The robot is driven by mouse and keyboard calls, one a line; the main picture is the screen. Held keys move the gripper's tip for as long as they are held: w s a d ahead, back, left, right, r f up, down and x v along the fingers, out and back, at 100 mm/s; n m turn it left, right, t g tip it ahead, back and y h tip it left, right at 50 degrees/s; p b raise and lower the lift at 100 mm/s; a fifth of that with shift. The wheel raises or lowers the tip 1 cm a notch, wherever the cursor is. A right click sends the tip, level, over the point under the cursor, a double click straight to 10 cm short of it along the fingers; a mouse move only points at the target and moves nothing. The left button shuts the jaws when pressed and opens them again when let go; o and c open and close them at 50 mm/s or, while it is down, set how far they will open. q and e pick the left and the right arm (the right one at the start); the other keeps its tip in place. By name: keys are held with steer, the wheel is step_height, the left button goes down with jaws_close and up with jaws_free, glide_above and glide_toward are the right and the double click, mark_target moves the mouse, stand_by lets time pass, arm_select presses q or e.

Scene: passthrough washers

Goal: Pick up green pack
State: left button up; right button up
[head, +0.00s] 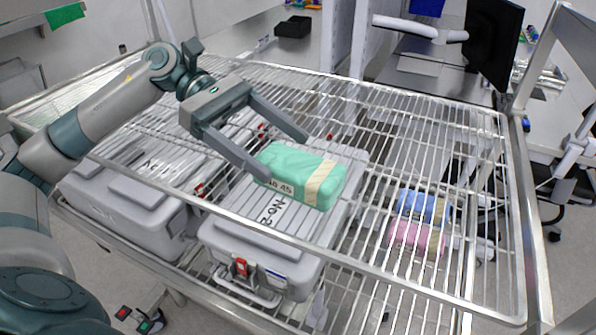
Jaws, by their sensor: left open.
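The green pack (290,168) is a soft mint-green bundle with a cream band near its right end and a label marked 45 on its front. It lies on the upper wire rack, above a grey lidded case. My left gripper (287,157) comes in from the left with its two long grey fingers spread wide. The fingertips are at the pack's left part, one at the far side and one at the near side. I cannot tell whether they touch it. My right gripper is not in view.
The wire rack (430,131) has a raised metal rim. Below it are grey cases (130,206), a blue pack (423,206) and a pink pack (416,239). A monitor (494,42) stands at the back right. The rack's right part is bare.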

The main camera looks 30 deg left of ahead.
mark_target(295, 162)
arm_select(q)
steer(key=shift+s+d+p, duration=0.15)
steer(key=shift+d+p, duration=0.4)
steer(key=shift+p, duration=0.05)
steer(key=shift+s+d+p, duration=0.15)
steer(key=shift+d+p, duration=0.4)
steer(key=shift+p+x, duration=0.65)
steer(key=shift+x, duration=0.3)
steer(key=shift+d+f, duration=0.4)
steer(key=shift+d, duration=0.2)
steer(key=shift+c, duration=0.3)
steer(key=c, duration=1.3)
steer(key=shift+r, duration=0.1)
